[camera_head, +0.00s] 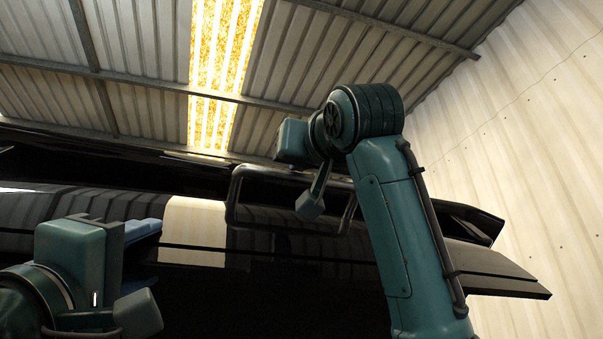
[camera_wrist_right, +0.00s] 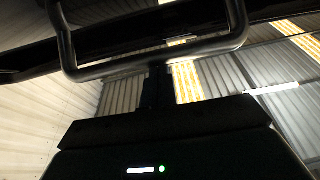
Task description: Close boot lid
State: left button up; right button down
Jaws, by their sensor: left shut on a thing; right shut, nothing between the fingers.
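The boot lid, a glossy black panel (camera_head: 145,168), spans the head view from the far left to the right, above a lower black car edge. A dark tubular hoop (camera_head: 237,200) hangs at its middle, partly behind my right arm. My right gripper (camera_head: 282,148) is at the hoop's upper edge in the head view; its fingers are hardly visible. In the right wrist view the hoop (camera_wrist_right: 150,63) crosses close beyond the shut, empty fingers (camera_wrist_right: 160,88); I cannot tell if they touch. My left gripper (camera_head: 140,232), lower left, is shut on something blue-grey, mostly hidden.
A pale panelled wall (camera_head: 540,120) stands at the right. A ribbed metal roof (camera_head: 140,50) with lit strips is overhead. A black car panel edge (camera_head: 500,285) juts out at the lower right, behind my right arm.

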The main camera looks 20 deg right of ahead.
pick_arm(q)
jog(key=shift+f, duration=0.1)
pick_arm(e)
jog(key=shift+t, duration=0.3)
jog(key=f, duration=0.1)
jog(key=s+f, duration=0.1)
jog(key=f, duration=0.1)
jog(key=shift+s+f, duration=0.35)
jog(key=shift+f, duration=0.05)
jog(key=shift+s+f, duration=0.25)
pick_arm(q)
jog(key=o, duration=1.4)
jog(key=shift+c, duration=0.2)
